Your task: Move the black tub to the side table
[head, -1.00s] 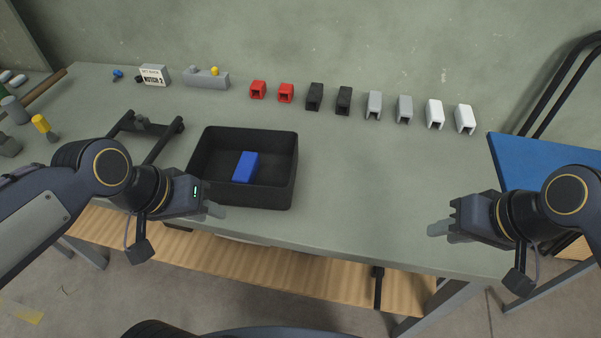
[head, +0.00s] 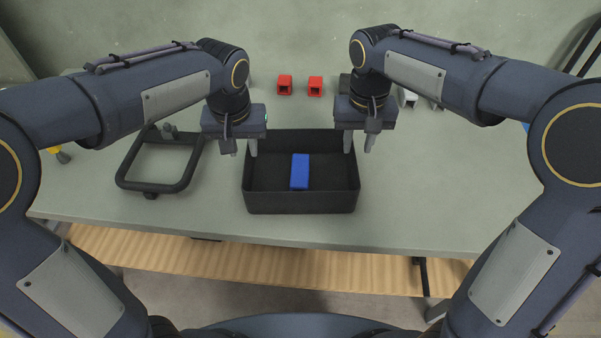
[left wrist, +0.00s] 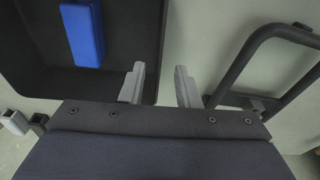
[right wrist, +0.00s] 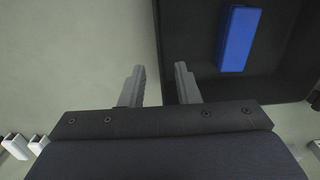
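The black tub (head: 300,203) sits on the grey-green workbench with a blue block (head: 300,172) inside. My left gripper (head: 240,149) is open above the tub's left wall, one finger on each side of the rim line; the left wrist view shows the wall (left wrist: 158,50) between the fingers. My right gripper (head: 359,145) is open above the right wall in the same way, with the wall (right wrist: 158,50) between its fingers in the right wrist view. I cannot tell how far the fingertips are above the rims. I cannot make out for sure which surface is the side table.
A black tubular frame (head: 160,187) lies on the bench (head: 450,200) just left of the tub. Two red blocks (head: 315,86) stand behind it. A blue surface shows only as a sliver (head: 525,127) at right, behind my arm. The bench right of the tub is clear.

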